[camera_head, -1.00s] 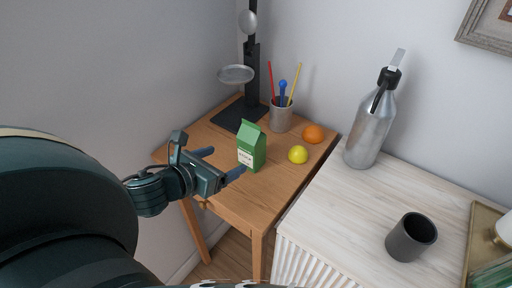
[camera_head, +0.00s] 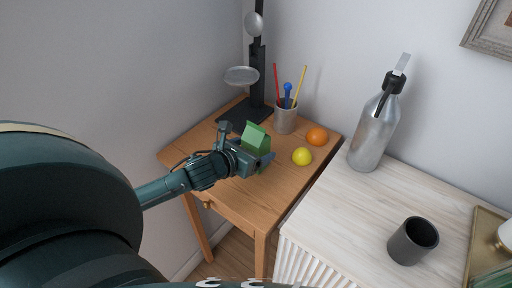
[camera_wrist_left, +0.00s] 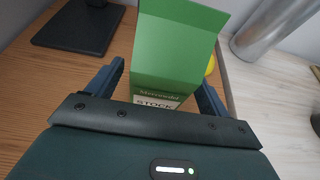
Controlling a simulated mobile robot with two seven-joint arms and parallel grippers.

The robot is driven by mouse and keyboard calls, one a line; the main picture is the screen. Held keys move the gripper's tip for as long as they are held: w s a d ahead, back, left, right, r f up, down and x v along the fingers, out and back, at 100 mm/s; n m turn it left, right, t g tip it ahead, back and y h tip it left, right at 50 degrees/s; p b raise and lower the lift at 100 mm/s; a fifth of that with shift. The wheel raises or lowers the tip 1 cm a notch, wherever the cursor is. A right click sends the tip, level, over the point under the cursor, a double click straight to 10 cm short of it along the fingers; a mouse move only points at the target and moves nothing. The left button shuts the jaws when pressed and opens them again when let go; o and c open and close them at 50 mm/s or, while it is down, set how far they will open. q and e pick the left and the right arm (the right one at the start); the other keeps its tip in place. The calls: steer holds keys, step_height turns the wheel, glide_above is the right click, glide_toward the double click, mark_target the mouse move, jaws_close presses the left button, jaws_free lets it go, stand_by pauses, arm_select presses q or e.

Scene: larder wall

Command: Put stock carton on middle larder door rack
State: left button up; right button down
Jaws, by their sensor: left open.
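The green stock carton (camera_head: 256,137) stands upright on the small wooden table (camera_head: 285,186). In the head view its lower part is hidden behind my left gripper (camera_head: 254,158). In the left wrist view the carton (camera_wrist_left: 172,55) shows its "STOCK" label and stands between the two blue fingers of the left gripper (camera_wrist_left: 160,92). The fingers are open, one on each side of the carton, with a visible gap at least on the left side. I see no larder door rack in these views. My right gripper is not in view.
A yellow lemon (camera_head: 302,157) and an orange (camera_head: 317,136) lie right of the carton. A metal bottle (camera_head: 373,135) and dark cup (camera_head: 412,241) stand on the white cabinet (camera_head: 340,215).

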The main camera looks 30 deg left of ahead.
arm_select(q)
steer(key=shift+w+f, duration=0.3)
steer(key=shift+w, duration=0.35)
steer(key=shift+c, duration=0.3)
steer(key=c, duration=1.2)
steer(key=shift+r, duration=0.15)
steer(key=shift+c, duration=0.9)
